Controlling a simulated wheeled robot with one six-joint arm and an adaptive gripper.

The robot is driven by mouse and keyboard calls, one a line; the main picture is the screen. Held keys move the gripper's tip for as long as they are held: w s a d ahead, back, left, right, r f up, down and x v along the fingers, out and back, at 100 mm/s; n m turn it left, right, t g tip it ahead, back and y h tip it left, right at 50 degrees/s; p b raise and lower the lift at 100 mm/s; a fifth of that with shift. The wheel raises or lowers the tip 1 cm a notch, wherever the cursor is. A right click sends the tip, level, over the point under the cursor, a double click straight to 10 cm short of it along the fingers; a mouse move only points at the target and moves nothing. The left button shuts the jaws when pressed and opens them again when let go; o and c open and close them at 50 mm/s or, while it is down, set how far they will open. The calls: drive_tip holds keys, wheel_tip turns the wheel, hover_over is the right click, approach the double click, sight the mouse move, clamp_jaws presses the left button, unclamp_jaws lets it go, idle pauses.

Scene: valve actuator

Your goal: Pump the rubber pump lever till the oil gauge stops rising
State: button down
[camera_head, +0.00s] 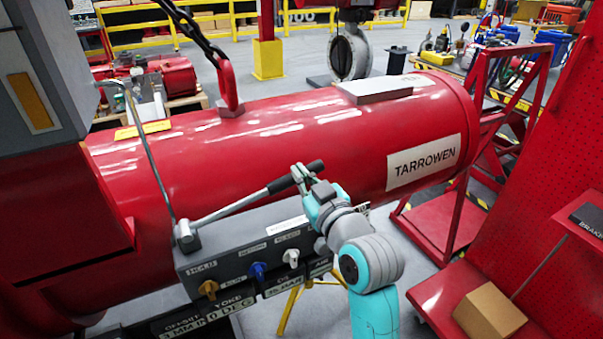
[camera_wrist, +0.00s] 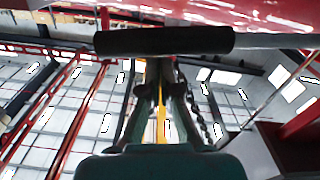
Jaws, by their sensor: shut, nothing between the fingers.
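The pump lever is a silver rod (camera_head: 230,208) rising to the right from a pivot on the grey control block, with a black rubber grip (camera_head: 312,169) at its end. In the wrist view the grip (camera_wrist: 200,41) lies level across the top, just beyond the fingertips. My gripper (camera_head: 300,176) is at the grip in the head view. In the wrist view its fingers (camera_wrist: 160,70) are together and empty, meeting the grip's underside or close to it; contact is unclear. A grey panel with an amber window (camera_head: 32,100) at upper left may be the oil gauge; no level is readable.
The grey control block (camera_head: 225,262) has orange (camera_head: 208,289), blue (camera_head: 258,271) and white (camera_head: 291,258) knobs below the lever. A large red cylinder (camera_head: 270,145) marked TARROWEN lies behind. A chain and red hook (camera_head: 229,85) hang above it. A red rack with a cardboard box (camera_head: 489,312) stands right.

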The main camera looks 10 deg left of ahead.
drive_tip(key=f+m, duration=0.1)
drive_tip(key=f, duration=0.1)
drive_tip(key=f+m, duration=0.1)
drive_tip(key=f, duration=0.1)
drive_tip(key=d+f, duration=0.1)
drive_tip(key=f, duration=0.1)
drive_tip(key=shift+w+m, duration=0.3)
drive_tip(key=shift+m, duration=0.1)
drive_tip(key=shift+r, duration=0.1)
